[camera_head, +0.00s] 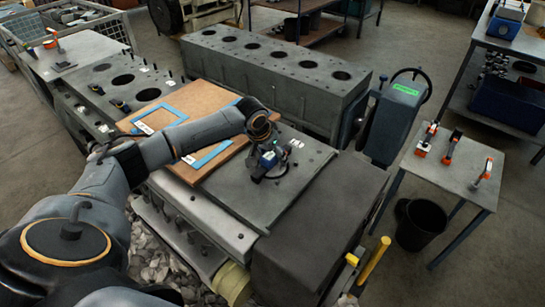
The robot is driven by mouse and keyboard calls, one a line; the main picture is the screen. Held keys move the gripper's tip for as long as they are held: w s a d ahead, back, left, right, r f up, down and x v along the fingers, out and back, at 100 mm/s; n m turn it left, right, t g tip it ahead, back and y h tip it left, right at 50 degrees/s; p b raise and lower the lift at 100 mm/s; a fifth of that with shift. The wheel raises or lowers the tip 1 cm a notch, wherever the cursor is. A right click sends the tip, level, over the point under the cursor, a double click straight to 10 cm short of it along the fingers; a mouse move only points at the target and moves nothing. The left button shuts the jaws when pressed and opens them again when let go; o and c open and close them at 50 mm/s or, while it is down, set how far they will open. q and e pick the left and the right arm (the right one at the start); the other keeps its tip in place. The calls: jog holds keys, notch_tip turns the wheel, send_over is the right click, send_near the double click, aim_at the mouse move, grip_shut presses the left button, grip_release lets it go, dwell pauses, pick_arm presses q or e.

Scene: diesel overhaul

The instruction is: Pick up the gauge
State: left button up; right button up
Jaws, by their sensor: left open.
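My left arm reaches in from the left, and its gripper (269,166) points down close over the grey flat-topped block (268,204) in the middle. It is open. A small blue and white item (270,157) shows at the gripper and may be the gauge. The fingers and this item overlap, so I cannot tell whether they touch. A small white tag (296,143) lies just right of it. My right gripper is out of view.
A wooden board (205,100) with blue frames lies left of the gripper. A long engine block (290,75) stands behind. A side table (455,165) at right holds several orange and black tools. A black bucket (421,222) stands under it. A yellow handle (374,260) sticks up at front right.

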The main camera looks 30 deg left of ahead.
pick_arm(q)
jog(key=shift+s, duration=0.1)
grip_shut()
jog(key=shift+r, duration=0.1)
jog(key=shift+r, duration=0.15)
